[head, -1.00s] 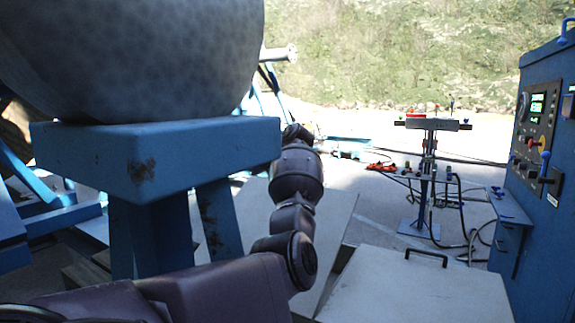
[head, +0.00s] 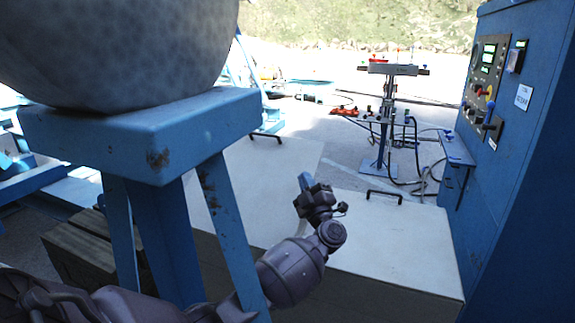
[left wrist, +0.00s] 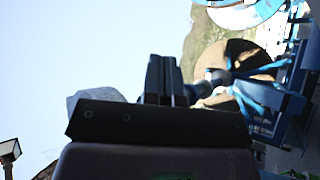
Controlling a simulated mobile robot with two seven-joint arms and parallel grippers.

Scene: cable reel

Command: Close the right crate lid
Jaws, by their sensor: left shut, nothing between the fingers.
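The right crate lid (head: 400,238) is a pale flat panel with a black handle (head: 384,194) near its far edge. It looks to lie flat on its crate, with no gap visible. My left gripper (head: 305,182) is in front of the lid's left edge, pointing up and away, to the left of the handle. Its fingers are shut and empty; they also show together in the left wrist view (left wrist: 165,78). I cannot tell whether the gripper or wrist touches the lid. My right gripper is out of view.
A second pale lid (head: 275,185) with a black handle lies to the left. A blue stand (head: 150,125) carrying a large grey rounded body is at the left. A blue control cabinet (head: 520,180) borders the right. A tool stand (head: 386,120) is behind.

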